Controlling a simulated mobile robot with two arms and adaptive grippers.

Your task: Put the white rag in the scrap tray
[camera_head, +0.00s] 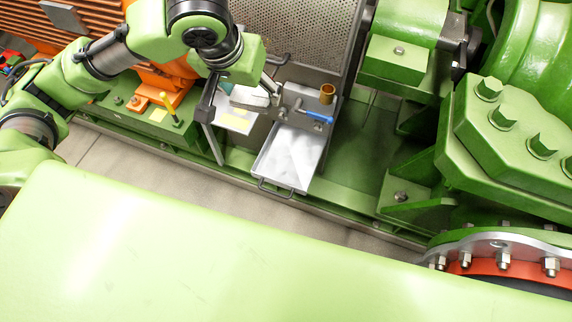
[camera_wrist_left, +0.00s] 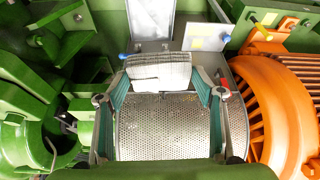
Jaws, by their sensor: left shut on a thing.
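My left gripper (camera_head: 262,92) comes in from the left in the head view, above the machine base near the perforated guard. In the left wrist view, the white rag (camera_wrist_left: 158,72) lies between the two finger pads of my left gripper (camera_wrist_left: 159,84), and the gripper is shut on it. In the head view the rag (camera_head: 249,97) shows partly below the gripper. The shallow metal scrap tray (camera_head: 278,165) lies below and to the right of the gripper, and its visible floor looks bare. Part of the tray (camera_wrist_left: 152,18) shows beyond the rag in the wrist view. My right gripper is not in view.
A blue-handled tool (camera_head: 318,117) and a brass cylinder (camera_head: 327,93) are at the tray's far side. A sheet with a yellow patch (camera_head: 235,122) lies left of the tray. The perforated guard (camera_head: 300,40) stands behind. Green machinery (camera_head: 400,65) is at right.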

